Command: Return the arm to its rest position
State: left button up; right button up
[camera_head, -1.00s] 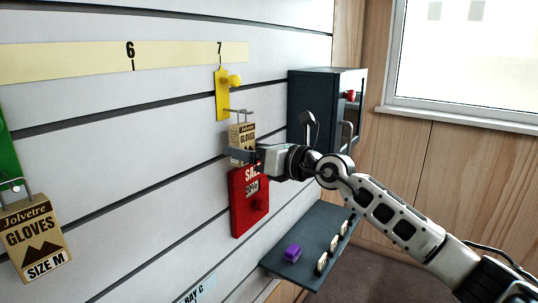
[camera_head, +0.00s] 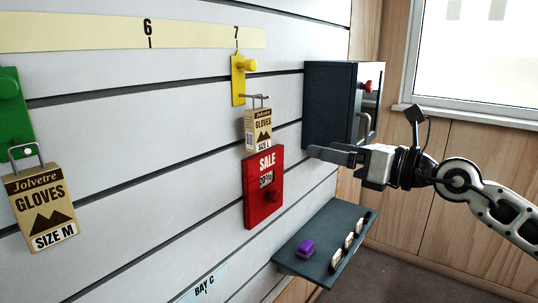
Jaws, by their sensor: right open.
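My right gripper (camera_head: 332,153) is open and empty in front of the wall, to the right of the red SALE sign and just below the dark cabinet. My right arm (camera_head: 465,183) comes in from the right edge. A gloves pack marked size L (camera_head: 258,131) hangs from a hook under the yellow holder (camera_head: 238,80), apart from the gripper. My left gripper is not in view.
A red SALE sign (camera_head: 262,205) is on the slatted wall. A dark cabinet (camera_head: 330,105) stands behind the gripper. A dark shelf (camera_head: 338,228) below holds a purple object (camera_head: 305,249) and several small tags. A size M gloves pack (camera_head: 40,205) hangs at left.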

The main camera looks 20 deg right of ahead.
jog(key=s+a+f+m+t+h+p, duration=0.1)
jog(key=s+a+f+m+t+h, duration=0.15)
jog(key=f+m, duration=0.85)
jog(key=s+a+f+m+t+h+p, duration=0.15)
jog(key=s+a+f+m, duration=0.25)
jog(key=f+m, duration=0.75)
jog(key=s+a+f+m+g+h, duration=0.1)
jog(key=s+a+f+m+g, duration=0.1)
jog(key=s+f+m, duration=0.5)
jog(key=s+a+f+m+g+h, duration=0.2)
jog(key=s+f+m+g, duration=0.3)
jog(key=s+f+m, duration=0.3)
jog(key=shift+a+m+g+h, duration=0.3)
jog(key=shift+a+m, duration=0.15)
jog(key=shift+m, duration=0.4)
